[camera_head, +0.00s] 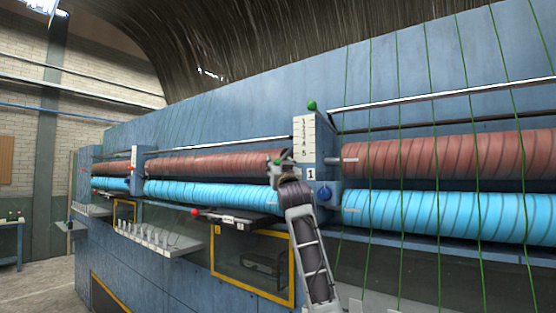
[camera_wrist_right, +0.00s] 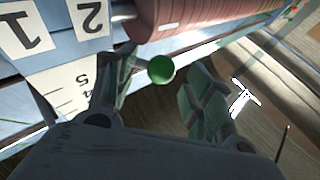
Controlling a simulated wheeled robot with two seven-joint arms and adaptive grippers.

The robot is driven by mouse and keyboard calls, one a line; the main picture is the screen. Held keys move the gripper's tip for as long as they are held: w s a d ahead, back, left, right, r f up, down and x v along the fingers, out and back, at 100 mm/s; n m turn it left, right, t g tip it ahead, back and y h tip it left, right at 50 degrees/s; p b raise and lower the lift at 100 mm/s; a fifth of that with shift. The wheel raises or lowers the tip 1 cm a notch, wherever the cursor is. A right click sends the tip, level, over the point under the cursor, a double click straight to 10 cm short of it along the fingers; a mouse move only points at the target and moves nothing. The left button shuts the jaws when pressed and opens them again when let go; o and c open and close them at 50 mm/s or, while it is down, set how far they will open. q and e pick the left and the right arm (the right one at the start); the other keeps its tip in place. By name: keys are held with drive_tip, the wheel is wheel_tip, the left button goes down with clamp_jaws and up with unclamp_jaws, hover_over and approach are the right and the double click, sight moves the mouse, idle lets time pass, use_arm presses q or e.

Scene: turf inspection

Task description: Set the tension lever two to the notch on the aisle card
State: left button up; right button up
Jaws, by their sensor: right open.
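A white scale plate (camera_head: 303,140) with numbers down to 5 is on the blue machine's post, with a label "1" below it. A green ball knob (camera_head: 311,105) stands at its top. My right gripper (camera_head: 280,165) is just left of the plate's lower end. In the right wrist view, my open right gripper (camera_wrist_right: 160,92) has a green ball knob (camera_wrist_right: 160,68) between or just beyond its fingers; contact cannot be told. A label "2" (camera_wrist_right: 90,18) and a scale plate (camera_wrist_right: 65,88) showing 4 and 5 are beside it. I cannot make out an aisle card. My left gripper is not in view.
Red-brown rollers (camera_head: 430,158) and blue rollers (camera_head: 440,212) run along the machine, with green strands in front at the right. A red ball knob (camera_head: 194,211) is at a dark ledge. A shelf (camera_head: 160,241) juts out at the left. Open floor lies at the far left.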

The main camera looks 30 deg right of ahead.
drive_tip(key=shift+p+x, duration=0.5)
drive_tip(key=shift+x, duration=0.95)
drive_tip(key=shift+s+d, duration=0.1)
clamp_jaws()
drive_tip(key=shift+d+r, duration=0.1)
